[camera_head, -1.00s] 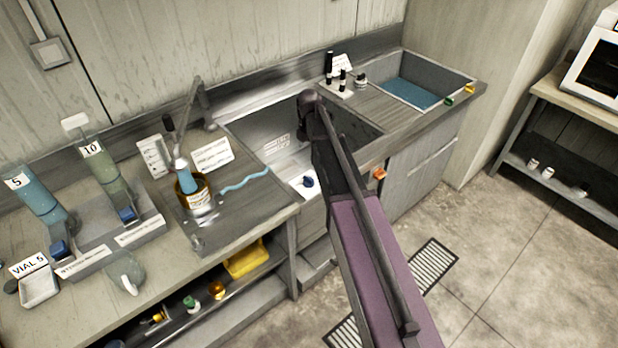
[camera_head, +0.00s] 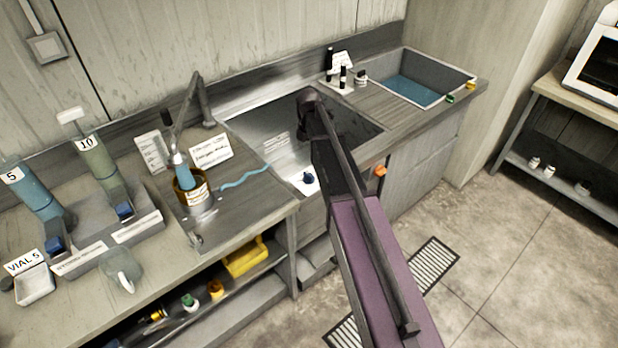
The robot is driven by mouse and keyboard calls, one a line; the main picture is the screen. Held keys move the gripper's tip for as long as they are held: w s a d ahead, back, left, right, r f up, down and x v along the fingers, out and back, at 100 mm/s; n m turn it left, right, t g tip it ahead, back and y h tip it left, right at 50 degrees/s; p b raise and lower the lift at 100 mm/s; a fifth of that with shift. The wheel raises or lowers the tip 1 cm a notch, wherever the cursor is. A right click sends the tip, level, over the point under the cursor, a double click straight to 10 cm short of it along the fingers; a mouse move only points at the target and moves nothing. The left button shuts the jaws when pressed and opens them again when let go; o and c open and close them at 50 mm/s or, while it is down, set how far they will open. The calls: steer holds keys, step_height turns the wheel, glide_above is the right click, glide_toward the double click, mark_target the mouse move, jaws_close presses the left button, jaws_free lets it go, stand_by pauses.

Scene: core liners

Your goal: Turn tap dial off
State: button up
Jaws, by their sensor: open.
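A blue knob (camera_head: 308,178) sits on the pale front rim of the metal sink (camera_head: 350,125). An orange knob (camera_head: 379,171) is on the cabinet front just right of my arm. I cannot tell which knob is the tap dial. A bent grey pipe, perhaps the tap (camera_head: 188,98), rises on the counter left of the sink. Its lower end is near an amber bottle (camera_head: 192,197). My dark and purple arm reaches up across the front of the sink, between the two knobs, hiding part of the basin. I see no gripper fingers.
Labelled tubes 5 (camera_head: 32,195) and 10 (camera_head: 95,160) stand in a holder at left. A clear jug (camera_head: 122,268) is near the counter edge. A second basin (camera_head: 412,88) holds blue liquid at right. Open floor (camera_head: 500,250) lies right of my arm.

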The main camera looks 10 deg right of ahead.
mark_target(309, 173)
steer(key=shift+f+b, duration=5.55)
steer(key=shift+f, duration=0.3)
steer(key=c, duration=1.2)
